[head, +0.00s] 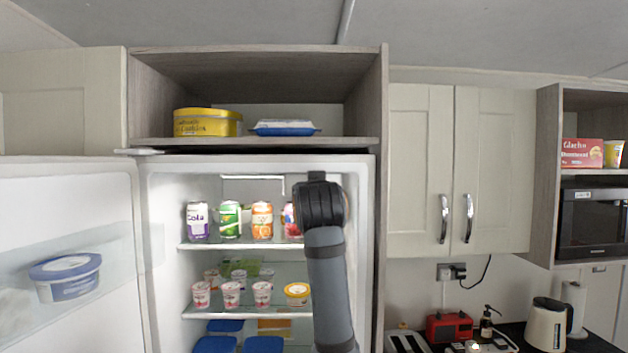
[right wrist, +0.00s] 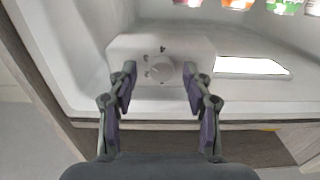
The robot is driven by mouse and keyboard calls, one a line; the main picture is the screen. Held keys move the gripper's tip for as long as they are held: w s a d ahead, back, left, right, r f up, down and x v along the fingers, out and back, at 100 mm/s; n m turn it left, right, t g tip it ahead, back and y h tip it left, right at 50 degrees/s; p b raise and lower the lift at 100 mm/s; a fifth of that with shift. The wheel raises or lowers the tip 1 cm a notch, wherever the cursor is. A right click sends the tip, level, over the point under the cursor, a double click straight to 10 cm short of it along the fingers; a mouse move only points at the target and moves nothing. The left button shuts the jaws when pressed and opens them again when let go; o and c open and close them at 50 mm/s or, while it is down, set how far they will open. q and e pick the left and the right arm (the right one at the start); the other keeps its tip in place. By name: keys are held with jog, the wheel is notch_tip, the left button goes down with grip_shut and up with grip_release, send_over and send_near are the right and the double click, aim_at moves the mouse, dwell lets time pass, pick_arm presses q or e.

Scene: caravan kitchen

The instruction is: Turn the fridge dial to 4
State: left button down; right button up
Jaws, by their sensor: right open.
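The fridge dial (right wrist: 162,73) is a small round pale knob on a white panel (right wrist: 190,46), in the right wrist view. My right gripper (right wrist: 160,88) is open, with one finger on each side of the dial and clear space between each finger and the knob. In the head view my right arm reaches up into the open fridge (head: 365,230); the arm hides the dial and the gripper's fingers there. My left gripper is in neither view.
The fridge door (head: 70,205) stands open at left, with a blue-lidded tub (head: 66,277) in it. Cans (head: 229,220) stand on the upper shelf and yogurt pots (head: 232,294) on the one below. A lit panel (right wrist: 252,66) is beside the dial panel.

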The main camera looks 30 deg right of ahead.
jog(key=shift+w, duration=0.35)
grip_shut()
jog(key=shift+m+b, duration=4.25)
jog(key=shift+m, duration=1.85)
